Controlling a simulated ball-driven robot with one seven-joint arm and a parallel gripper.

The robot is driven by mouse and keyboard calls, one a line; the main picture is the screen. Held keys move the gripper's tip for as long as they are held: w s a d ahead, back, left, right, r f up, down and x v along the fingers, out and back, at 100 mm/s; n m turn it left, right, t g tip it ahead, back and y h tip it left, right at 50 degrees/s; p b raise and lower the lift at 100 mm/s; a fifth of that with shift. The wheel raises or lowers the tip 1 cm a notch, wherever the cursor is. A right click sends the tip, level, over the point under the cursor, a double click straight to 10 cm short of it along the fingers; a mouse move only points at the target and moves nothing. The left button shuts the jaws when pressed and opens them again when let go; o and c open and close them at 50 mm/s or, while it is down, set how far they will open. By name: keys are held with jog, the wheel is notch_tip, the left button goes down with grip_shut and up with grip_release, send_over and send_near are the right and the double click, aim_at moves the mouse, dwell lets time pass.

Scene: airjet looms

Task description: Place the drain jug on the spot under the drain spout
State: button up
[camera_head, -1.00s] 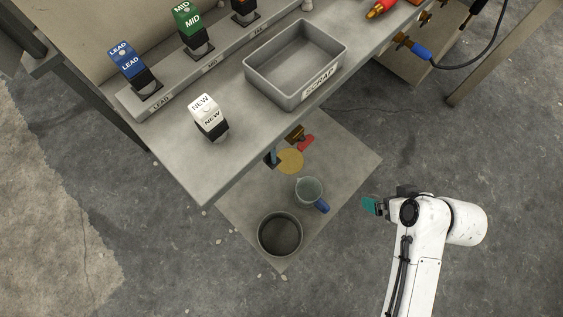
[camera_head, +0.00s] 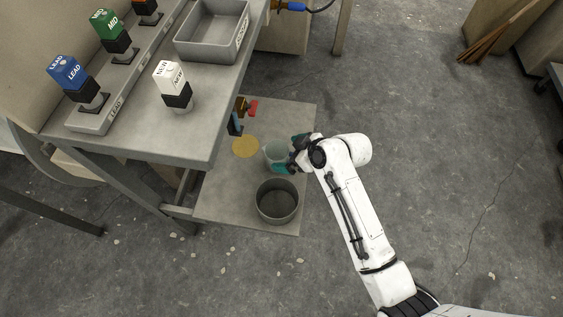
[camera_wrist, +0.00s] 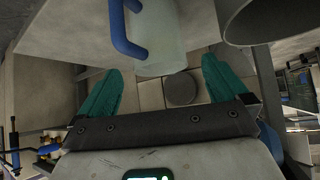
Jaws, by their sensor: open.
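The drain jug (camera_head: 276,151) is a pale translucent jug on the low shelf, partly hidden by my gripper in the head view. In the wrist view the jug (camera_wrist: 165,38) and its blue handle (camera_wrist: 122,30) show ahead of and between my fingers. My gripper (camera_head: 288,155) has teal fingers, spread apart at the jug; in the wrist view the gripper (camera_wrist: 160,88) is open with nothing clamped. The round yellow spot (camera_head: 245,147) lies on the shelf left of the jug. The drain spout with its red-handled valve (camera_head: 247,108) is above and behind the spot.
A dark round pot (camera_head: 278,201) stands near the jug on the low shelf (camera_head: 222,195); it also shows in the wrist view (camera_wrist: 262,18). The workbench (camera_head: 140,140) overhangs on the left, with a scrap tray (camera_head: 183,46). Floor to the right is clear.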

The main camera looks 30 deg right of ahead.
aim_at(269, 153)
jog(key=shift+b+x, duration=1.15)
jog(key=shift+x, duration=2.35)
jog(key=shift+c, duration=0.2)
jog(key=c, duration=1.1)
jog(key=shift+r, duration=0.15)
